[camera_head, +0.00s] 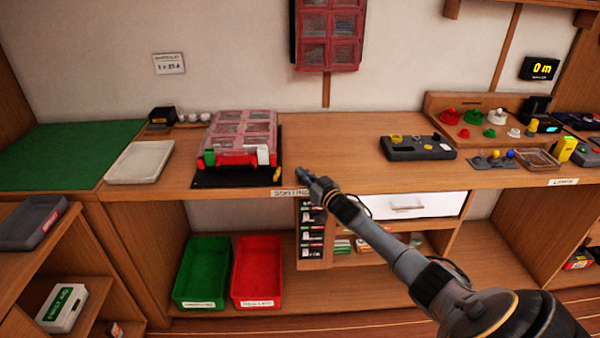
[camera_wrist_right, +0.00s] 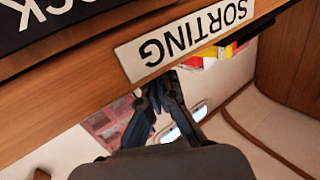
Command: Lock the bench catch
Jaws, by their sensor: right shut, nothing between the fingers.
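I cannot make out for certain which part is the bench catch. A red case with a clear, compartmented lid (camera_head: 243,130) stands on a black mat (camera_head: 215,180) at the bench's front edge. A green block (camera_head: 209,157) and a white block (camera_head: 263,155) sit at the case's front. A small yellow piece (camera_head: 277,174) lies at the mat's right edge. My right gripper (camera_head: 303,177) is shut and empty, right of the mat, by the bench edge. In the right wrist view its fingers (camera_wrist_right: 162,84) come together near the SORTING label (camera_wrist_right: 185,42). My left gripper is not in view.
A grey control box (camera_head: 417,147) stands on the bench to the right, with clear bench top between it and the case. A white tray (camera_head: 140,162) is at left. Below are green (camera_head: 202,272) and red (camera_head: 257,272) bins and a white drawer (camera_head: 410,205).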

